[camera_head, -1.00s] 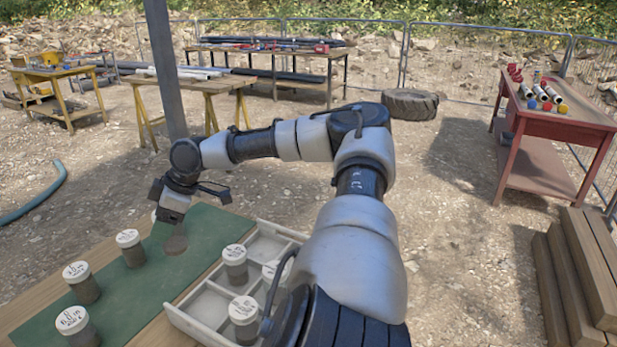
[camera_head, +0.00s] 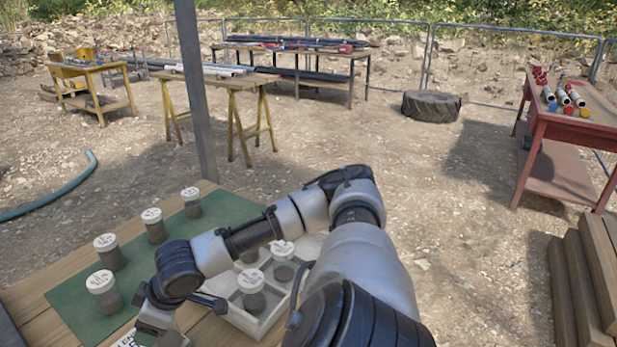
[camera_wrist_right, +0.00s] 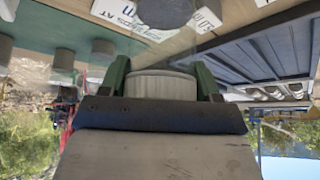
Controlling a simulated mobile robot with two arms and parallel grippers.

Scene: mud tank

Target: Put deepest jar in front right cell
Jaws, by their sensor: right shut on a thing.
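My right gripper (camera_wrist_right: 162,82) is shut on a jar (camera_wrist_right: 161,86), whose pale round end shows between the green fingers in the wrist view. In the head view the gripper (camera_head: 150,332) is at the bottom edge, left of the tray, and the held jar is hidden. Several white-lidded jars with dark contents stand on the green mat, including a far one (camera_head: 192,203) and a near one (camera_head: 103,293). The divided pale tray (camera_head: 243,321) holds a jar (camera_head: 252,292) and another behind it (camera_head: 283,262). My arm hides part of the tray. My left gripper is not in view.
A printed white card (camera_head: 127,341) lies near the gripper at the bottom edge. Wooden table boards (camera_head: 40,292) surround the green mat (camera_head: 68,308). A grey post (camera_head: 195,100) rises behind the table. Stacked timber (camera_head: 585,275) stands at the right.

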